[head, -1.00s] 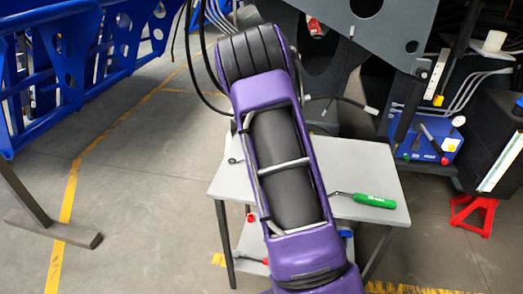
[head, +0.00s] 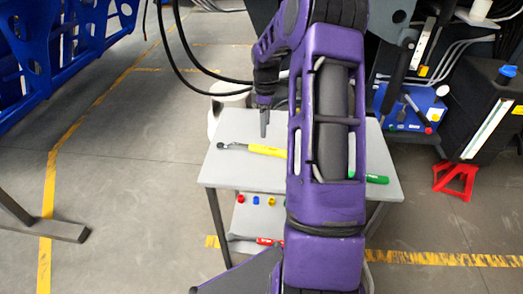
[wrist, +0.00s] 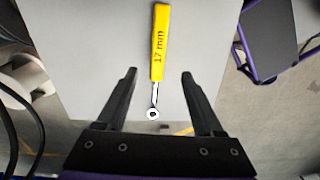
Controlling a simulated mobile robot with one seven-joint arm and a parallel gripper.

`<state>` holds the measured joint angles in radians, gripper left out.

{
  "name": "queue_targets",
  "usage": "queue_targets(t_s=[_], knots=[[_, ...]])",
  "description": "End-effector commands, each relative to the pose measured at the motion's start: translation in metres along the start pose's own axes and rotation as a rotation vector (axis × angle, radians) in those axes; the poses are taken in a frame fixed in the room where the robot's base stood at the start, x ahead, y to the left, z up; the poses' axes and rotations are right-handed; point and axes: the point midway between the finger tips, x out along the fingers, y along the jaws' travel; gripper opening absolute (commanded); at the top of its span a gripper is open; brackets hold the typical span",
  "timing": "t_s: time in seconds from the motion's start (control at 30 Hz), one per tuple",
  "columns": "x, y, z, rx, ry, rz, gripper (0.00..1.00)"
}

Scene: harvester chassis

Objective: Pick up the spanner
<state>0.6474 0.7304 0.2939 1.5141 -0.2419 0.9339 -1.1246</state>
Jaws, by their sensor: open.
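The spanner (head: 265,150) lies on the grey table top, its yellow handle partly hidden behind my arm in the head view. Its metal ring end points left there. In the wrist view the spanner (wrist: 158,45) shows a "17 mm" label, with its ring end toward my gripper. My gripper (wrist: 160,73) is open and empty, and the spanner's shaft appears between its two fingers. In the head view my gripper (head: 264,128) points down near the spanner's far side. It appears above the table and apart from the spanner.
A green-handled tool (head: 375,179) lies on the table's right side, partly behind my arm. The lower shelf holds several small coloured pieces and a red-handled tool (head: 262,241). Black cables hang at the upper left.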

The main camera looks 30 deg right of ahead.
Motion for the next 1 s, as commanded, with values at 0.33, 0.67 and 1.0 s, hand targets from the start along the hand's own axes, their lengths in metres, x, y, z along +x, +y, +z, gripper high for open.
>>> queue_targets(t_s=[0.33,0.67,1.0], knots=[[0.048,0.000,0.000,0.000,0.000,0.000,0.69],[0.081,0.003,-0.001,0.001,0.000,-0.002,0.69],[0.100,0.003,-0.001,0.000,-0.001,0.002,0.69]])
